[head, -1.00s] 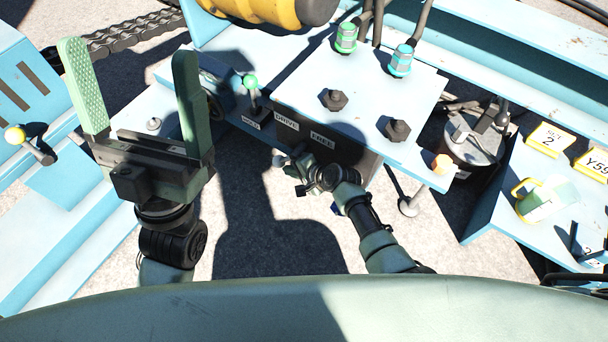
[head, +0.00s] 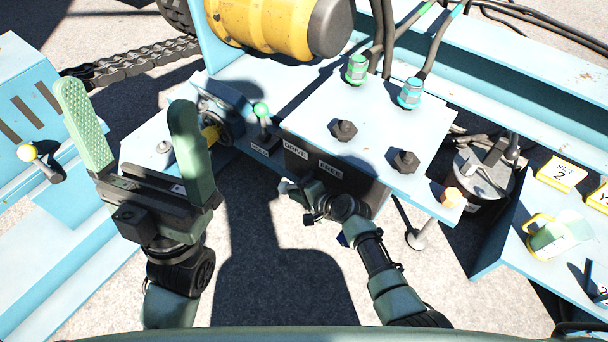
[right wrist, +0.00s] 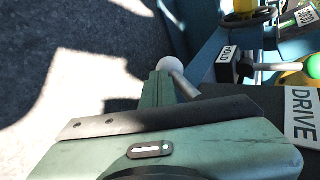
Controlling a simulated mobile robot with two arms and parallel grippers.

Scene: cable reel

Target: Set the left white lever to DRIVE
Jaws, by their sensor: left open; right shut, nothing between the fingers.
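The white lever shows in the right wrist view as a white ball knob (right wrist: 141,68) on a grey rod that runs down to the right, behind my finger. In the head view a small pale knob (head: 283,188) shows at the tip of my right gripper (head: 294,190). My right gripper is shut with nothing between its fingers, and its green finger (right wrist: 160,90) is right beside the lever; I cannot tell whether they touch. The DRIVE plate (head: 296,152) sits between the HOLD plate (head: 259,150) and the FREE plate (head: 331,170). My left gripper (head: 130,135) is open and empty.
A green-knobbed lever (head: 261,110) stands by the HOLD plate. The blue box top (head: 375,125) carries black knobs and cable connectors. A yellow motor (head: 265,25) is behind. A jug (head: 558,233) stands at right.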

